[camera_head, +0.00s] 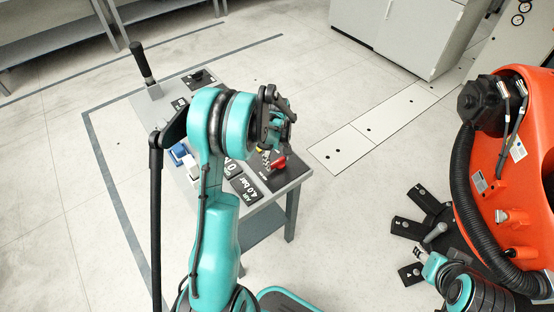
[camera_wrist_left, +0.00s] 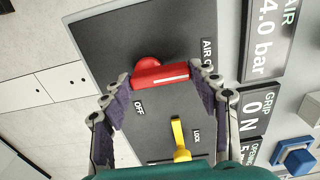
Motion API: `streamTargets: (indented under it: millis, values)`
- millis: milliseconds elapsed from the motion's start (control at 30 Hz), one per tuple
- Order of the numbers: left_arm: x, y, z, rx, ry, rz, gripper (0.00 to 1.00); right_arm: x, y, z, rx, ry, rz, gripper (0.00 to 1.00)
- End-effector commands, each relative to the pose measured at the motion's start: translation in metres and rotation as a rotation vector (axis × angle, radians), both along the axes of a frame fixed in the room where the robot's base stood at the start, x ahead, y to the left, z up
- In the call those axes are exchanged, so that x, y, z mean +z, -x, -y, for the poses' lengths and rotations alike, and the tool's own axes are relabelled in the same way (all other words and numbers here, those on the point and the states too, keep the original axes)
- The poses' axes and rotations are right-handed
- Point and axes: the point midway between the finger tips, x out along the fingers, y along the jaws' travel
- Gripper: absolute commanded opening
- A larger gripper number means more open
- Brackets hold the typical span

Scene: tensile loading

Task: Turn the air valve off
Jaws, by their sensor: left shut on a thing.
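The air valve has a red handle (camera_wrist_left: 162,73) on a dark panel plate (camera_wrist_left: 100,48). It shows in the left wrist view, lying crosswise with its pale line pointing to the right, toward the partly hidden "AIR O" label (camera_wrist_left: 207,54). The "OFF" label (camera_wrist_left: 139,108) is at lower left of it. My left gripper (camera_wrist_left: 160,76) is shut on the red handle, one fingertip at each end. In the head view the red handle (camera_head: 279,162) shows just below my left gripper (camera_head: 278,122). My right arm shows at the lower right; its gripper (camera_head: 424,258) is too small to read.
A yellow lock lever (camera_wrist_left: 180,140) sits close below the handle, between my fingers. A blue button (camera_wrist_left: 298,160) and display labels are to the right. The console bench (camera_head: 262,198) has a black-gripped lever (camera_head: 140,62). An orange robot arm (camera_head: 522,150) stands at right.

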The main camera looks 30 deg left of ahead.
Motion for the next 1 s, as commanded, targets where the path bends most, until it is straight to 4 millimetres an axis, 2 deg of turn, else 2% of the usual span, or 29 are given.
streamTargets:
  millis: [367,1000]
  values:
    - [-0.0003,-0.0007,-0.0012,-0.093,0.000,0.001,0.31,-0.0011,0.0000,0.0000,0.000,0.000,0.000,0.40]
    - [-0.0002,-0.0068,-0.0073,-0.659,0.001,0.001,0.31,-0.0049,0.0000,0.0000,0.000,0.000,0.000,0.40]
